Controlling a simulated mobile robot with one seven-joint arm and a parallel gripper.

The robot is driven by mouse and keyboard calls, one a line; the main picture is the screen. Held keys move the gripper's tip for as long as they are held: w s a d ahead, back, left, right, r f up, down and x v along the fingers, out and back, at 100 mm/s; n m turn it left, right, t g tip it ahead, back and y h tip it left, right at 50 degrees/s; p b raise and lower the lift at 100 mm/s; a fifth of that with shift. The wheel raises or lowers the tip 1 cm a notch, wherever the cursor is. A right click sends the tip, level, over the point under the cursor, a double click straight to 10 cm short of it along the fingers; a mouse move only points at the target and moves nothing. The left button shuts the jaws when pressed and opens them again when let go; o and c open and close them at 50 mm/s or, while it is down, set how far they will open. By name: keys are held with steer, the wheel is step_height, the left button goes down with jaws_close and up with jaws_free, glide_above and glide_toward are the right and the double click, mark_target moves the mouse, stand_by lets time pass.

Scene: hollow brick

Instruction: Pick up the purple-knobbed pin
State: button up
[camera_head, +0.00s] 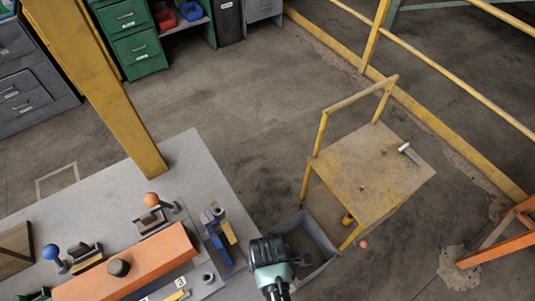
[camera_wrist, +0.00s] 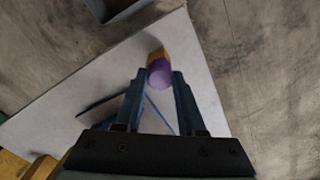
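The purple knob (camera_wrist: 160,75) shows between the fingertips of my gripper (camera_wrist: 160,78) in the wrist view, with a yellow piece (camera_wrist: 158,53) just past it. The fingers stand apart, one on each side of the knob; I cannot tell whether they touch it. The pin's shaft is hidden.
The grey bench (camera_head: 180,150) also carries an orange block (camera_head: 130,268), an orange-knobbed pin (camera_head: 151,199) and a blue-knobbed pin (camera_head: 51,252). A grey bin (camera_head: 318,240) and yellow cart (camera_head: 370,170) stand at its right. A yellow post (camera_head: 100,85) rises behind.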

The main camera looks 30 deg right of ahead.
jaws_close()
steer(key=shift+r, duration=0.2)
